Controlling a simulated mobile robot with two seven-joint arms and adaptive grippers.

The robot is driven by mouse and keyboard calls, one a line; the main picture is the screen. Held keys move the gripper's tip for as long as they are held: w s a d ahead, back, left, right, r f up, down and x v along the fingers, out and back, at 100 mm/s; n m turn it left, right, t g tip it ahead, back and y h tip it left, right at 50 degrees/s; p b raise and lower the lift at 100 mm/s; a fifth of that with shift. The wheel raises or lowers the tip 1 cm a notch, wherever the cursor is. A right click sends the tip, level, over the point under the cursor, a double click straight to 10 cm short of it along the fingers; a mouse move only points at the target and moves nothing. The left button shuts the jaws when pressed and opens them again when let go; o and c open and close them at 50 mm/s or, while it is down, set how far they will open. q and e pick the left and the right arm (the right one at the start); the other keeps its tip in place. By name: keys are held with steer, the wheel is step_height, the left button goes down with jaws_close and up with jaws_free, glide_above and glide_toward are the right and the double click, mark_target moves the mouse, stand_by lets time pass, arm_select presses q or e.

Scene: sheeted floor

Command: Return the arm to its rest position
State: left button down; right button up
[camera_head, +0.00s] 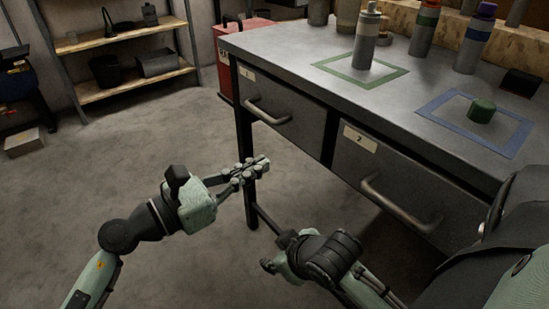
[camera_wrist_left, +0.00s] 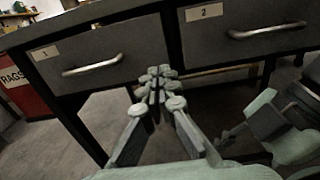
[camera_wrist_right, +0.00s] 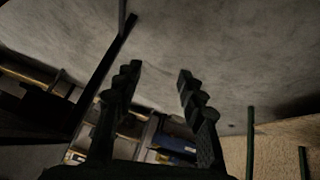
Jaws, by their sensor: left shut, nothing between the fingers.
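My left gripper (camera_head: 246,174) is shut and empty in front of the workbench, near its front left leg and below drawer 1. It also shows shut in the left wrist view (camera_wrist_left: 158,88), in front of the two drawers. My right gripper shows in the right wrist view (camera_wrist_right: 157,75) with its fingers apart and nothing between them. In the head view my right arm (camera_head: 330,255) is low in front of drawer 2, and its fingertips are hard to make out there.
The workbench (camera_head: 300,55) has drawer 1 (camera_head: 281,108) and drawer 2 (camera_head: 385,185), both shut with protruding handles. A spray can (camera_head: 366,38) stands in a green square; a green cap (camera_head: 482,111) lies in a blue square.

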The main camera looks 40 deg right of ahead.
arm_select(q)
steer(key=shift+a, duration=0.4)
